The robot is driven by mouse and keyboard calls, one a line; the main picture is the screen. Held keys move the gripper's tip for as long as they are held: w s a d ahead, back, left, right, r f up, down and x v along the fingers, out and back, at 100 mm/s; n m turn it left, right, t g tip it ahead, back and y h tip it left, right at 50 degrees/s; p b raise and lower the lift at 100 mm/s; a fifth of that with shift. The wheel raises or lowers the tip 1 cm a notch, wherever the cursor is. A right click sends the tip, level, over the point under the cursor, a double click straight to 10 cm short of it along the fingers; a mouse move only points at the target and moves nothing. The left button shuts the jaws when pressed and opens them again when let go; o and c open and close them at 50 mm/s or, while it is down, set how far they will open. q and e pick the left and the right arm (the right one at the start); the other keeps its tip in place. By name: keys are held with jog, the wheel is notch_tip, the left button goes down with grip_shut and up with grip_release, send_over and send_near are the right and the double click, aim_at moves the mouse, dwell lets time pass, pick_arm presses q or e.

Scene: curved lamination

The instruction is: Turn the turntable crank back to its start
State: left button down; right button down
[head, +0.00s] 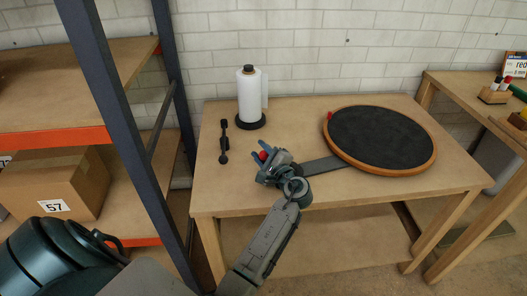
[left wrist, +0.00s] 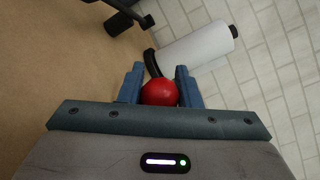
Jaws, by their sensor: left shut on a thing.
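The turntable (head: 380,140) is a round black disc with an orange-brown rim on the right half of the wooden table. A grey flat crank arm (head: 322,165) reaches from under it to the left. The crank's red knob (head: 263,156) sits at my left gripper (head: 270,163). In the left wrist view the red knob (left wrist: 160,93) is between the two blue fingers of my left gripper (left wrist: 160,88), which is shut on it. A small red mark (head: 329,115) shows at the disc's left rim. My right gripper is not in view.
A white paper roll on a black stand (head: 250,98) and a black tool-like object (head: 224,142) stand at the table's left. A shelf post (head: 120,120) rises left of the table, with a cardboard box (head: 52,185) on the shelf. A second table (head: 455,95) is at right.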

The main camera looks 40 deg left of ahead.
pick_arm(q)
jog(key=shift+s+d+n+g+y, duration=0.3)
jog(key=shift+s+n+g+y, duration=0.25)
jog(key=shift+n+g, duration=0.5)
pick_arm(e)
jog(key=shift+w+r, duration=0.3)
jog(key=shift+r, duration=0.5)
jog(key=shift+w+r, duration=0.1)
pick_arm(q)
jog(key=c, duration=1.1)
grip_release()
jog(key=shift+o, duration=0.2)
